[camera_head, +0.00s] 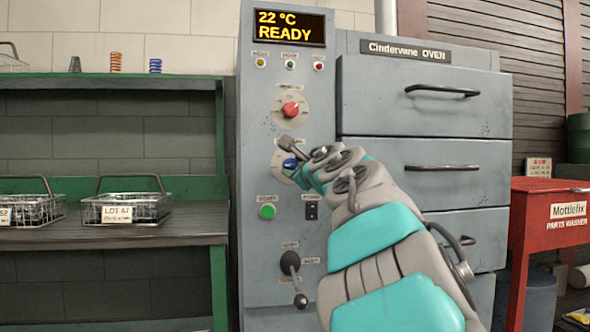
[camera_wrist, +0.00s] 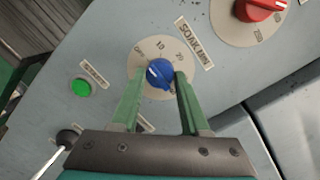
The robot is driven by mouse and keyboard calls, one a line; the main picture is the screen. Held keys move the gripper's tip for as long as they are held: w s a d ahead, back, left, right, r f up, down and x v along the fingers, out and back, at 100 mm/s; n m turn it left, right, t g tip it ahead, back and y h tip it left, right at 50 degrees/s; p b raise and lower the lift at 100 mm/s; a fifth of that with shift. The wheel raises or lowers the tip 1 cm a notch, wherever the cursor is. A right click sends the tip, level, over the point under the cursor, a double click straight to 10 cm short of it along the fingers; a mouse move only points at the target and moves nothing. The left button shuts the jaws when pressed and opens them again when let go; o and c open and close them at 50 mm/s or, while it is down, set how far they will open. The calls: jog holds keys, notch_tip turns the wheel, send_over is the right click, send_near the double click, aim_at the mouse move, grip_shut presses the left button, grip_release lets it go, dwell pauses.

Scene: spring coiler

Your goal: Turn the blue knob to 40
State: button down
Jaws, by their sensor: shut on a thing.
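The blue knob (camera_wrist: 160,74) sits in the middle of a round pale dial (camera_wrist: 148,48) in the wrist view. OFF, 10 and 20 show around the dial's upper edge; its lower part is largely hidden by the knob and fingers. A small white mark shows on the knob's upper-left side, roughly toward OFF, but its exact reading is hard to tell. My gripper (camera_wrist: 162,73) has its two green fingers on either side of the knob, shut on it. In the head view the blue knob (camera_head: 290,163) shows in part beside my arm.
A red knob (camera_head: 290,109) is above, and a green button (camera_head: 267,211) and a lever (camera_head: 291,264) below. The display (camera_head: 290,27) reads 22 °C READY. Oven drawers (camera_head: 425,95) with handles are at right. A bench (camera_head: 110,236) with wire baskets is at left.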

jog(key=m, duration=0.4)
jog(key=m+t+h+p, duration=0.1)
jog(key=m+p, duration=0.1)
jog(key=m, duration=0.5)
jog(key=shift+a+f+p, duration=0.1)
jog(key=shift+p, duration=0.25)
jog(key=m+p, duration=0.1)
jog(key=m, duration=0.2)
jog(key=m+p, duration=0.2)
jog(key=m, duration=0.1)
jog(key=shift+t+h, duration=0.4)
jog(key=m+h+p, duration=0.1)
jog(key=m+p, duration=0.1)
jog(key=m, duration=0.4)
jog(key=shift+a+m+p, duration=0.15)
jog(key=shift+m+p, duration=0.15)
jog(key=m+p, duration=0.1)
jog(key=m, duration=0.3)
jog(key=shift+s+a+m+h, duration=0.1)
jog(key=shift+a+m+h, duration=0.05)
jog(key=shift+m+h, duration=0.25)
jog(key=m, duration=0.7)
jog(key=shift+f+m+g+h, duration=0.1)
jog(key=shift+m+g+h, duration=0.2)
jog(key=shift+g+h, duration=0.1)
jog(key=shift+m+b, duration=0.95)
jog(key=shift+m, duration=1.35)
jog(key=shift+g, duration=0.3)
